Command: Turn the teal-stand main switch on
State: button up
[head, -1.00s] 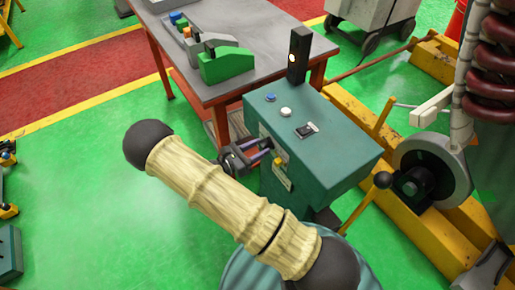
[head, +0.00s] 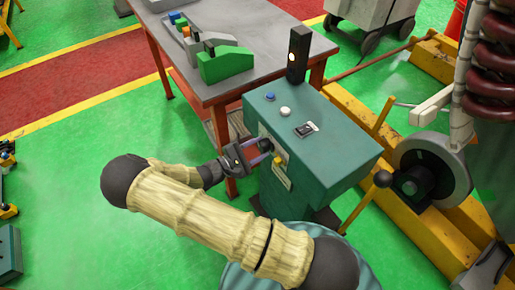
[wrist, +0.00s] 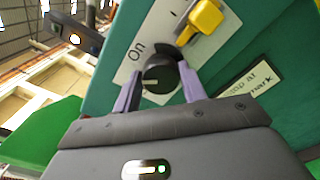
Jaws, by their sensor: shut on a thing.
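The teal stand (head: 318,155) is a box with buttons on its sloped top and a black rotary main switch (wrist: 160,76) on its side. The switch sits on a pale plate (wrist: 150,40) marked "On" in the wrist view. My gripper (head: 263,154) is at that side of the stand. In the wrist view my gripper (wrist: 160,90) has its two purple-grey fingers on either side of the black knob, shut on it. A pale pointer line shows on the knob. A yellow part (wrist: 205,18) sits beside the knob on the same plate.
A grey table (head: 240,35) with a green block (head: 228,64) stands behind the stand. A dark post with a lit lamp (head: 297,55) rises at the stand's back edge. Yellow rails (head: 400,160) and a machine wheel (head: 432,175) lie to the right.

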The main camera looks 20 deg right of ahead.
jog(key=m, duration=0.6)
jog(key=shift+f+m, duration=0.15)
jog(key=shift+m, duration=0.25)
jog(key=o, duration=1)
jog(key=shift+s, duration=0.1)
jog(key=shift+c, duration=0.2)
jog(key=b+v, duration=0.2)
jog(key=v, duration=1.5)
jog(key=shift+a, duration=0.2)
